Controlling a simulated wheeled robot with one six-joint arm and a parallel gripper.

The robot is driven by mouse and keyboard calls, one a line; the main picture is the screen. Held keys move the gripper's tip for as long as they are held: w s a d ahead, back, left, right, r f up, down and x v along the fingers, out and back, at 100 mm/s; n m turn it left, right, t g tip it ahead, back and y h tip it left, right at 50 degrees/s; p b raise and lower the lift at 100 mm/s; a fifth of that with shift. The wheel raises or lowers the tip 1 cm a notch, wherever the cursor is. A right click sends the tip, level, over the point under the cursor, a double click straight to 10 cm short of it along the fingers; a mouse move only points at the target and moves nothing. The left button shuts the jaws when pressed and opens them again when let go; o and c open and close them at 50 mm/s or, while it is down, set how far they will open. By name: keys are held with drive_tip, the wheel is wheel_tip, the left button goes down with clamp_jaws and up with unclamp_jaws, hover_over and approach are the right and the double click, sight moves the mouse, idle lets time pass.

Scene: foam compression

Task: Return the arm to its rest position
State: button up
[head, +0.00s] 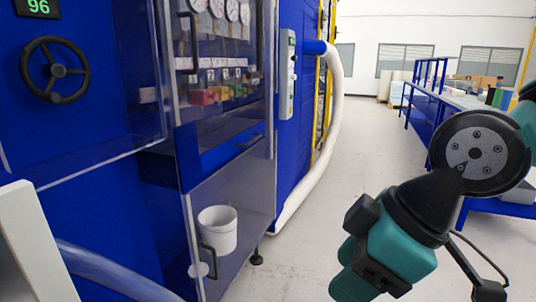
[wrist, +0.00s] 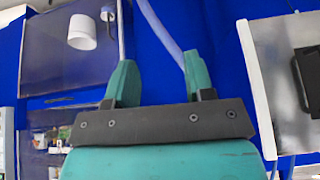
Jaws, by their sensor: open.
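My gripper (wrist: 158,70) is open in the wrist view, with two teal fingers spread apart and nothing held between them. Behind the gap is a blue panel, apart from the fingers as far as I can see. My arm (head: 400,238), teal and black, is bent at the right of the head view, to the right of the blue machine (head: 100,200) and over the floor. I cannot make out the fingertips in the head view.
A clear door (head: 240,180) with handles fronts the machine. Behind it stands a white bucket (head: 217,230), also in the wrist view (wrist: 82,33). A handwheel (head: 55,70) is at left. A white hose (head: 325,150) runs down the machine's side. The aisle floor (head: 365,140) is clear.

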drive_tip(key=s+d+f+m+g+h, duration=0.1)
drive_tip(key=s+d+f+m+g, duration=0.1)
drive_tip(key=s+d+m, duration=0.4)
wheel_tip(320, 180, up, 14)
drive_tip(key=p, duration=1.4)
drive_tip(key=shift+w+a, duration=0.3)
drive_tip(key=shift+a, duration=0.1)
